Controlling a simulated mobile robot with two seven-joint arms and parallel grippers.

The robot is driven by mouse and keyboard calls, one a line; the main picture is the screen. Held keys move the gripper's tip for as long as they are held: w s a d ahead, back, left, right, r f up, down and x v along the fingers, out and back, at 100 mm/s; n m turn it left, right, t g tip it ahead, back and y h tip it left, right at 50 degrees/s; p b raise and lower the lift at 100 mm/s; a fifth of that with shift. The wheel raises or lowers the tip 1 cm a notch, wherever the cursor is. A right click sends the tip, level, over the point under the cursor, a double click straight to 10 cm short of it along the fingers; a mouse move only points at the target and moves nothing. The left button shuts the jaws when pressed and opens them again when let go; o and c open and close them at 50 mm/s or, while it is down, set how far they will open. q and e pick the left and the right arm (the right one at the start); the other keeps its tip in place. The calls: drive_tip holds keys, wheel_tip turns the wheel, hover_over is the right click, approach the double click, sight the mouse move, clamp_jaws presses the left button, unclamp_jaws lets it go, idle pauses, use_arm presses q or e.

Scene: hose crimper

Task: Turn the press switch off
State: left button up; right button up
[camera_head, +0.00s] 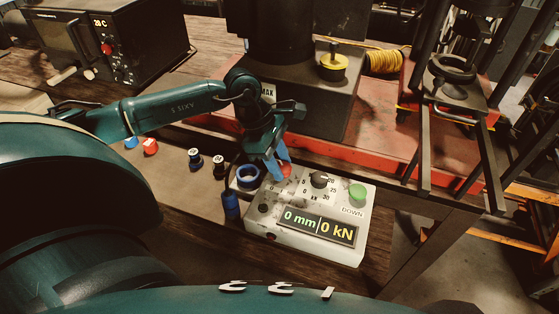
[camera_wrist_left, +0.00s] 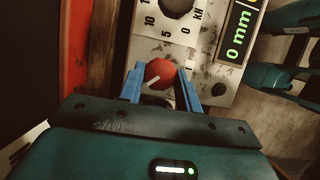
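The press control box (camera_head: 312,243) is a worn white panel on the bench with a lit display (camera_head: 318,226) reading 0 mm and 0 kN. Its red rotary switch (camera_head: 285,171) is at the upper left, partly hidden by my left gripper (camera_head: 277,158). In the left wrist view the red switch (camera_wrist_left: 160,73) has a white pointer line lying diagonally. My left gripper's blue fingertips (camera_wrist_left: 161,80) stand on either side of it. The fingers look open, with slight gaps beside the switch; contact is hard to judge. My right gripper is not seen.
A black dial (camera_head: 319,180) and a green DOWN button (camera_head: 357,191) share the panel. A blue ring (camera_head: 248,175), a blue cylinder (camera_head: 230,205) and small fittings (camera_head: 219,166) stand close on the left. The dark press body (camera_head: 306,100) rises behind.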

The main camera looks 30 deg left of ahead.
use_arm(q)
drive_tip(key=c, duration=0.5)
drive_tip(key=shift+o, duration=0.2)
